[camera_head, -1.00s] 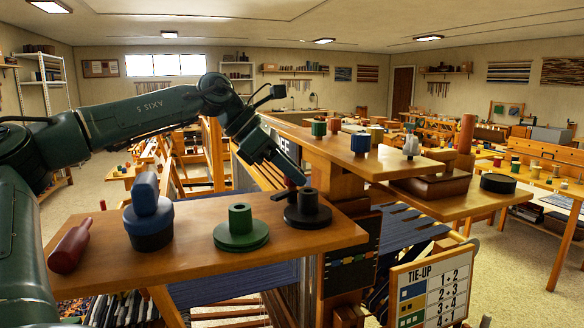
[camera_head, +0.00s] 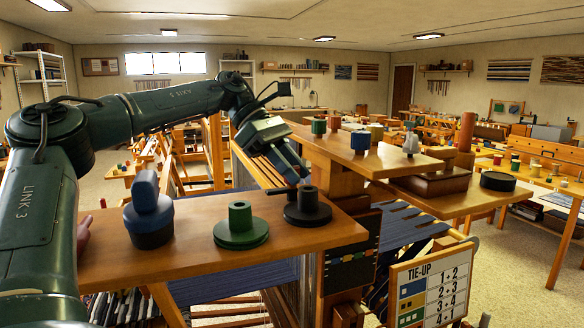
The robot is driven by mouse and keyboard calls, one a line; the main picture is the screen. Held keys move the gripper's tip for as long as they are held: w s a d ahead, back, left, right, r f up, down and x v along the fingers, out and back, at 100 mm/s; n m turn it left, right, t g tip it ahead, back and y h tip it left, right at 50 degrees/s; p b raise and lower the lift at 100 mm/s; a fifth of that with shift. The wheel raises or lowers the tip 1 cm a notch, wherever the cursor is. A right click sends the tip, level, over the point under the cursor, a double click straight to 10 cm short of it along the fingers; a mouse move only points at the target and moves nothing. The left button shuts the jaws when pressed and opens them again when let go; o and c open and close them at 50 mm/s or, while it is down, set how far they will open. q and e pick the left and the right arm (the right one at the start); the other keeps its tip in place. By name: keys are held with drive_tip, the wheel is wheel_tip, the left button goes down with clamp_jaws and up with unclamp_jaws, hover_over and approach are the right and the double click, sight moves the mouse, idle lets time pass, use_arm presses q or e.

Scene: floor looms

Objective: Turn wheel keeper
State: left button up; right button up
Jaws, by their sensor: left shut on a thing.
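The black piece that I take for the wheel keeper (camera_head: 308,207) sits near the right end of the wooden shelf (camera_head: 200,258). It has a round base, an upright post and a short dark arm reaching left. My left gripper (camera_head: 293,181) points down at it from behind and above. Its jaws are shut at the keeper, but the exact contact at the tips is small and partly hidden. My right gripper is not in view.
On the same shelf stand a green disc with a post (camera_head: 240,228) and a blue knob on a dark base (camera_head: 148,212). A red peg (camera_head: 84,232) is partly hidden by my arm. A tie-up board (camera_head: 432,290) stands at front right.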

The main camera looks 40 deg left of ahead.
use_arm(q)
drive_tip(key=shift+r, duration=0.1)
drive_tip(key=o, duration=1)
drive_tip(key=v, duration=1.3)
